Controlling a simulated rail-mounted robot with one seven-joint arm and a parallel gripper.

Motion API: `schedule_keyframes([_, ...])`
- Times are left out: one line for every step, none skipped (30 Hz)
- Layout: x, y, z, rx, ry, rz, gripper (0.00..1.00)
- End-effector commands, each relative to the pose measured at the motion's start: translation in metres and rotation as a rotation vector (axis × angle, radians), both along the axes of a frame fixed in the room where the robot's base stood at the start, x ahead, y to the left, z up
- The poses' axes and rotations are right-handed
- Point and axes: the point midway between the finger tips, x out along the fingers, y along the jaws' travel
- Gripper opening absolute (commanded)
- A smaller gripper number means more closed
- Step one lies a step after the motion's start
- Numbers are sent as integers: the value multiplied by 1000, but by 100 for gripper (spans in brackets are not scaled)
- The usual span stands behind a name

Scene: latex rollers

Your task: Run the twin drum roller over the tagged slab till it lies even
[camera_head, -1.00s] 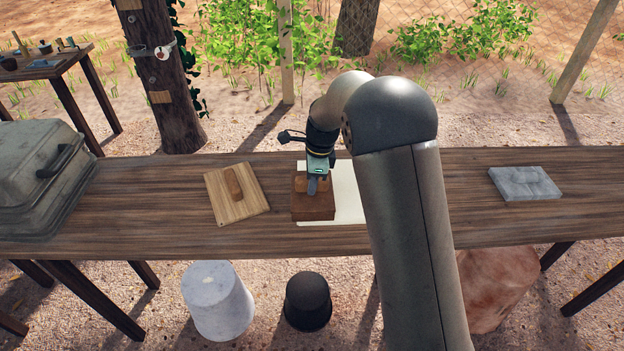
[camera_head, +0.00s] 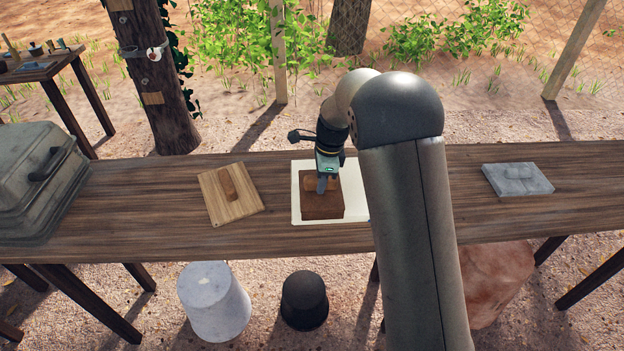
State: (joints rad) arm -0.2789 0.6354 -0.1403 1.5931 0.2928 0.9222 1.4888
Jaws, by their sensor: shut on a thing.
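A pale, flat sheet or slab (camera_head: 297,205) lies on the wooden table, partly hidden by my arm at its right. No tag can be read on it; a small blue spot shows at its right edge. My gripper (camera_head: 322,189) points down and is shut on the lighter-brown grip of a dark brown, block-shaped tool (camera_head: 322,209). The tool is over the left part of the slab, and looks level. I cannot make out drums on its underside, nor whether it touches the slab.
A grey block (camera_head: 518,186) lies at the right. A grey lidded case (camera_head: 40,185) stands at far left. Bare tabletop separates them.

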Motion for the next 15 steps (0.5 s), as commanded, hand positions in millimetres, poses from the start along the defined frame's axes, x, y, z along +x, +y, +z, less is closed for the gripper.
schedule_keyframes([-2,-2,-3,-1,6,-1,11])
schedule_keyframes([-1,-3,-3,-1,6,-1,11])
schedule_keyframes([-2,-4,-3,-2,7,-1,11])
schedule_keyframes([-1,-5,-3,-2,7,-1,11])
schedule_keyframes([-1,-6,-3,-2,7,-1,11])
schedule_keyframes([-1,-8,-3,-2,7,-1,11])
schedule_keyframes([-1,-11,-2,-2,7,-1,11])
schedule_keyframes([-1,-13,-2,-2,7,-1,11])
schedule_keyframes([-1,-17,-2,-2,7,-1,11])
schedule_keyframes([0,-20,-2,-2,7,-2,11])
schedule_keyframes([0,-23,-2,-2,7,-3,11])
schedule_keyframes([0,-27,-1,-2,7,-2,11])
schedule_keyframes([0,-29,-1,-2,7,-1,11])
schedule_keyframes([1,-32,-1,-2,7,-1,11])
schedule_keyframes([1,-36,-1,-2,7,-1,11])
